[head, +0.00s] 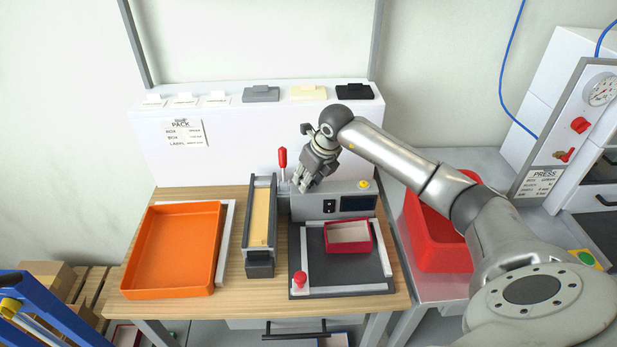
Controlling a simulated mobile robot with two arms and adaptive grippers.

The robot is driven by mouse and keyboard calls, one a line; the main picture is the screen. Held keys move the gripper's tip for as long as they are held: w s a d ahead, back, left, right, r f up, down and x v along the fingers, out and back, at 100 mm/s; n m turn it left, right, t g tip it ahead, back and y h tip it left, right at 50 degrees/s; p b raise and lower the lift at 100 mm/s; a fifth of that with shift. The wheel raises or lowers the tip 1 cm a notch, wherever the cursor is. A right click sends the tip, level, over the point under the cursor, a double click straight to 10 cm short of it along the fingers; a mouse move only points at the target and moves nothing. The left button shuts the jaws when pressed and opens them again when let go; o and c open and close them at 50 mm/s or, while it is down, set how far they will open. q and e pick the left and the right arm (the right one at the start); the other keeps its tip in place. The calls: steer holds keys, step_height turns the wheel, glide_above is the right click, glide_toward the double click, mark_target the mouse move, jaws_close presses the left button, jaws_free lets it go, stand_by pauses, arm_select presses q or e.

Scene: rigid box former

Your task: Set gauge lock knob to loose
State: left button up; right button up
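A small red knob (300,280) stands at the front left corner of a dark plate (330,275) with a pale L-shaped edge; it looks like the gauge lock knob, but its setting is too small to read. My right gripper (303,186) comes in from the right and points down over the left end of a grey machine housing (335,204), behind and above the plate. It is well apart from the red knob. Its fingers look close together, and whether they are open or shut cannot be told. My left gripper is not in view.
A red-rimmed box (348,237) sits on the plate. A red-handled lever (282,158) rises beside my gripper. A narrow feeder (247,240) and an orange tray (150,283) are to the left; a red bin (412,240) is right. A press panel (560,140) stands far right.

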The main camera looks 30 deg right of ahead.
steer(key=shift+d+f+n+y+b, duration=0.15)
steer(key=shift+n+y+b, duration=0.25)
steer(key=shift+n+b, duration=0.7)
steer(key=shift+w+n+y+b, duration=0.1)
steer(key=shift+n+y+b, duration=0.2)
steer(key=shift+n+b, duration=0.5)
steer(key=n+b, duration=0.1)
steer(key=n, duration=0.1)
steer(key=n+g+y+b, duration=0.1)
steer(key=n, duration=0.1)
steer(key=shift+w+d+n, duration=0.1)
steer(key=shift+d+n, duration=0.05)
steer(key=shift+n, duration=0.15)
steer(key=n+g+b, duration=0.1)
steer(key=n, duration=0.1)
steer(key=n+g+y+b, duration=0.1)
steer(key=n, duration=0.2)
steer(key=shift+w+r, duration=0.2)
steer(key=shift+w+n+g+y+b, duration=0.2)
steer(key=shift+n+g, duration=0.25)
steer(key=shift+n, duration=0.7)
steer(key=shift+s+n+g+y+b, duration=0.1)
steer(key=shift+n+g+b, duration=0.25)
steer(key=shift+n, duration=0.8)
steer(key=o, duration=1)
